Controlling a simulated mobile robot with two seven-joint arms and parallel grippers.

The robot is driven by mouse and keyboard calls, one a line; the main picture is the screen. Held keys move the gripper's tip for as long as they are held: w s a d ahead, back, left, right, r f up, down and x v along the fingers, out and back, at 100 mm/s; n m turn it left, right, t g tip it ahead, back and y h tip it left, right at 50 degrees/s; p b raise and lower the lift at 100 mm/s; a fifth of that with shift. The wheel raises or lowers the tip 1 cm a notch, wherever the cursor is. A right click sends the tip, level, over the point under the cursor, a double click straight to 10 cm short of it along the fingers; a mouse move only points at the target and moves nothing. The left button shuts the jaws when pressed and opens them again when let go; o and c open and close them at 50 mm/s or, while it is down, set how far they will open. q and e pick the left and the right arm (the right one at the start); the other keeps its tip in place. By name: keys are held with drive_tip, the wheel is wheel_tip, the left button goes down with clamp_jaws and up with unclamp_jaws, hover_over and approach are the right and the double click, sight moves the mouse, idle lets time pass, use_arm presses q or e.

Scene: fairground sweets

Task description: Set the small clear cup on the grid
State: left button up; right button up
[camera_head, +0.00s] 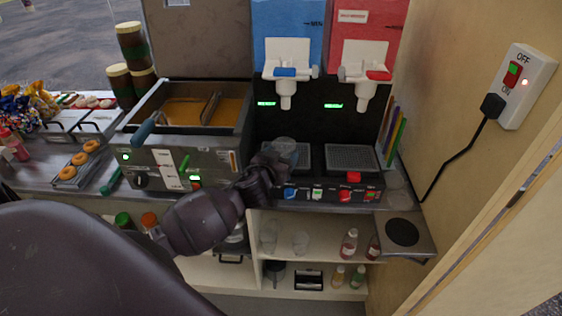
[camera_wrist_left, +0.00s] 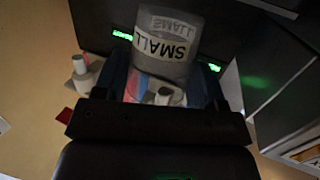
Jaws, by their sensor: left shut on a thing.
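The small clear cup (camera_head: 284,147) is in my left gripper (camera_head: 275,161), over the left part of the slush machine's drip area in the head view. In the left wrist view the cup (camera_wrist_left: 166,48) shows a label reading SMALL, upside down in that picture, and sits between the two fingers of the left gripper (camera_wrist_left: 168,85). The left grid (camera_head: 303,157) is partly hidden behind the gripper and cup; whether the cup touches it I cannot tell. The right grid (camera_head: 351,157) is bare. My right gripper is not in view.
A blue dispenser nozzle (camera_head: 286,88) hangs above the cup, and a red one (camera_head: 367,90) is to its right. A fryer (camera_head: 178,113) with orange oil stands to the left. Clear cups (camera_head: 300,242) stand on the shelf below. A wall switch (camera_head: 526,87) is at right.

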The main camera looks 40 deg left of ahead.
sight(283, 144)
use_arm(q)
drive_tip(key=shift+w+a+f+b, duration=0.15)
drive_tip(key=shift+w+a+b, duration=0.15)
drive_tip(key=shift+w+a, duration=0.55)
drive_tip(key=shift+w+a+f+b, duration=0.15)
drive_tip(key=shift+w+a+b, duration=0.25)
drive_tip(key=shift+w, duration=0.9)
drive_tip(key=shift+w+a+f+b, duration=0.2)
drive_tip(key=shift+w+a, duration=0.5)
drive_tip(key=shift+w, duration=0.35)
drive_tip(key=shift+r, duration=0.1)
drive_tip(key=shift+f, duration=0.35)
drive_tip(key=o, duration=1)
drive_tip(key=shift+c, duration=0.2)
drive_tip(key=v, duration=1.1)
drive_tip(key=shift+b, duration=0.45)
